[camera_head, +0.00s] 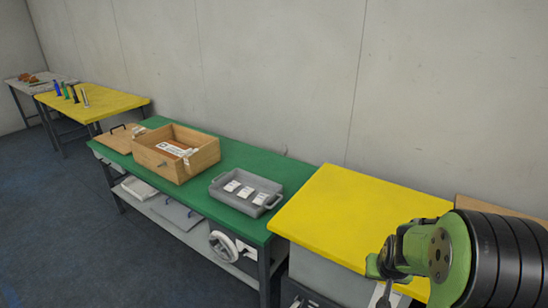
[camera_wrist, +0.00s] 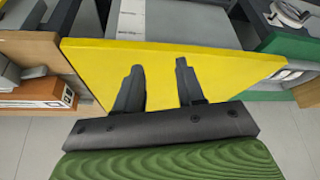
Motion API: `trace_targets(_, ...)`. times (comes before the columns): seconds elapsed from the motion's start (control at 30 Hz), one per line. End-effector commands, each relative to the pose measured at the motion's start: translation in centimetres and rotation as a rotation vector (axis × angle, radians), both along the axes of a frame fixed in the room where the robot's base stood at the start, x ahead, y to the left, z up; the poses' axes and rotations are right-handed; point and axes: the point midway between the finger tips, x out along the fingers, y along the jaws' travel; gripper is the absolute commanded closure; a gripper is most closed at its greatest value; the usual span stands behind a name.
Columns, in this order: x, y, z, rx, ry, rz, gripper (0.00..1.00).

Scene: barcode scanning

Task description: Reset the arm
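My gripper (camera_wrist: 158,66) shows in the wrist view with its two dark fingers apart and nothing between them. The yellow tabletop (camera_wrist: 225,70) lies behind the fingers there. In the head view my green and black arm is at the lower right, in front of the yellow table (camera_head: 350,215). The fingertips cannot be made out clearly in the head view.
A green table (camera_head: 245,158) holds an open wooden box (camera_head: 205,158) and a grey tray (camera_head: 218,192) with white labelled items. A farther yellow table (camera_head: 110,102) carries several upright coloured items. A wooden shelf (camera_wrist: 38,45) stands left in the wrist view. Floor at left is clear.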

Motion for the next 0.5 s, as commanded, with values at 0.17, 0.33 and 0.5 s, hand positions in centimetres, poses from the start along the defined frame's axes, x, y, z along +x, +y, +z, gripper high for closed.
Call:
trace_targets(0.17, -6.0, 5.4, 10.2, -0.004, -0.03, 0.093, 0.62)
trace_targets(0.33, -14.1, 9.5, 15.7, 0.002, -0.045, 0.18, 0.62)
trace_targets(0.5, -21.2, 11.5, 17.5, 0.011, -0.052, 0.248, 0.62)
